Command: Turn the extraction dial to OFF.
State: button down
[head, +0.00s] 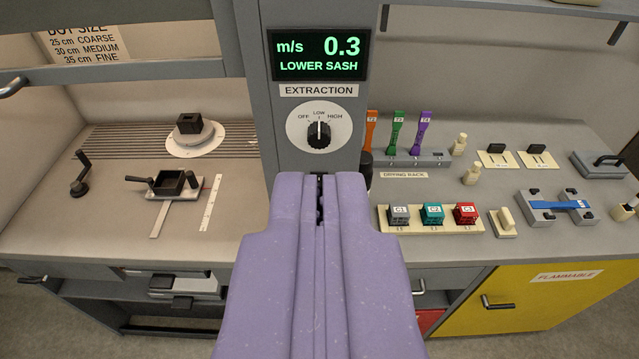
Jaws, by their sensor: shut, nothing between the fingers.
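The extraction dial (319,135) is a black knob on a round white plate, on the grey column under the EXTRACTION label. The plate reads OFF at left, LOW at top and HIGH at right. The knob's white mark points up at LOW. My gripper (320,182), with purple fingers, is shut and empty. Its tips show just below the dial in the picture, apart from the knob. The display (320,55) above reads "m/s 0.3 LOWER SASH".
Left bench: a black block on a white disc (194,139), an open dark box (176,184) and a ruler (210,202). Right bench: a drying rack (415,159) with coloured tools, a tray (439,229) with cubes C1, C2 and C3, and a blue-barred fixture (557,207).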

aim_at(318, 134)
jog(key=i+j, duration=0.35)
jog(key=j, duration=0.3)
jog(key=i+j, duration=0.2)
jog(key=j+z, duration=0.05)
jog(key=j, duration=0.05)
